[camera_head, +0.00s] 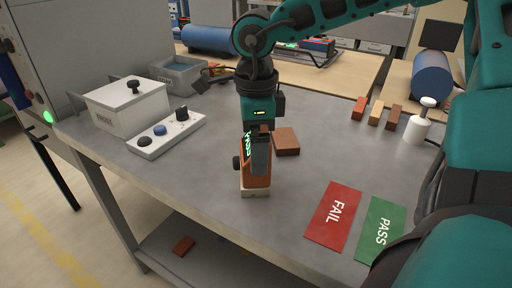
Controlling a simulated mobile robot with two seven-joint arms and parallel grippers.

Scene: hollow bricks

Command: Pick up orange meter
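The orange meter (247,178) stands near the front middle of the grey table, with a green lit display reading PASS. It is upright on a pale block (255,193). My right gripper (261,155) comes down on it from above, and a grey finger covers part of its upper front. Only one finger shows clearly, so I cannot tell whether it is shut on the meter. My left gripper is not in view.
A brown brick (286,141) lies just right of the meter. A red FAIL mat (333,222) and green PASS mat (380,231) lie front right. A button panel (167,133) and white box (127,106) stand left. Several bricks and a white cylinder (417,130) stand back right.

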